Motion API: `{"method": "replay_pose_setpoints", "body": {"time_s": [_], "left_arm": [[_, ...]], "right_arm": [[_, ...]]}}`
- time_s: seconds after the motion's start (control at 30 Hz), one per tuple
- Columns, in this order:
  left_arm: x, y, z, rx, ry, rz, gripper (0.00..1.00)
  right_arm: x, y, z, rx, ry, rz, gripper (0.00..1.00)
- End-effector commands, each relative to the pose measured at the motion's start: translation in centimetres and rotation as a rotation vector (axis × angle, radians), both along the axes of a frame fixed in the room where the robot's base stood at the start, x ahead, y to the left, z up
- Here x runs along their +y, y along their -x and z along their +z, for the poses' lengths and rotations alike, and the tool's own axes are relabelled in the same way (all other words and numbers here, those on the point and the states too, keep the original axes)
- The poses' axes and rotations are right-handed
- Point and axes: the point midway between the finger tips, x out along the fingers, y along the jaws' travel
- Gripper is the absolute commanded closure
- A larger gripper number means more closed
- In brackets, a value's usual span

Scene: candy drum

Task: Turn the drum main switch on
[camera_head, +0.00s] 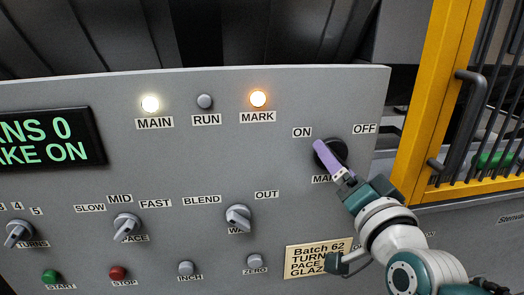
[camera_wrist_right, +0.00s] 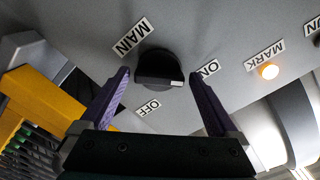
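The main switch is a round black knob (camera_wrist_right: 157,66) on the grey panel, with a white mark on its lower right edge in the right wrist view. The mark points between the ON label (camera_wrist_right: 209,69) and the OFF label (camera_wrist_right: 148,107), which cannot be read as exactly either. My right gripper (camera_wrist_right: 160,76) is open, with one purple finger on each side of the knob and a gap to it. In the head view the knob (camera_head: 338,149) is partly hidden behind my right gripper (camera_head: 325,150). My left gripper is not in view.
The MAIN lamp (camera_head: 150,104) glows white and the MARK lamp (camera_head: 258,99) orange; the RUN lamp (camera_head: 205,101) is dark. Other knobs and buttons sit lower left. A green-text display (camera_head: 45,140) is at left. A yellow guard frame (camera_head: 432,90) with a dark handle stands right.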

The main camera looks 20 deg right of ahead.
Motion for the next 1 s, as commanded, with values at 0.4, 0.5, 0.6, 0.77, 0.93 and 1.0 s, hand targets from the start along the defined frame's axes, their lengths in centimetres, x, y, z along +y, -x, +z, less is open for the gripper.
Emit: {"method": "replay_pose_setpoints", "body": {"time_s": [0.4,0.5,0.6,0.77,0.93,1.0], "left_arm": [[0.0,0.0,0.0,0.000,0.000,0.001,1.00],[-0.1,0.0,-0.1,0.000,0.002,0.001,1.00],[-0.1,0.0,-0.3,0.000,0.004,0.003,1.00],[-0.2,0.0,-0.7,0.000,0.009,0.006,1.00],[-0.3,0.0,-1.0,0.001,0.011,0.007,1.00],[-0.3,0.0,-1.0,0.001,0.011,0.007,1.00]], "right_arm": [[0.3,1.3,-0.1,0.002,-0.004,0.000,0.00],[0.7,3.0,-0.2,0.003,-0.004,-0.001,0.00],[1.2,4.9,-0.2,0.003,-0.003,-0.001,0.00],[1.8,7.6,-0.2,0.002,-0.003,0.000,0.00],[2.2,9.3,-0.1,0.001,-0.001,0.000,0.00],[2.3,9.6,-0.1,0.001,-0.001,0.000,0.00]]}}
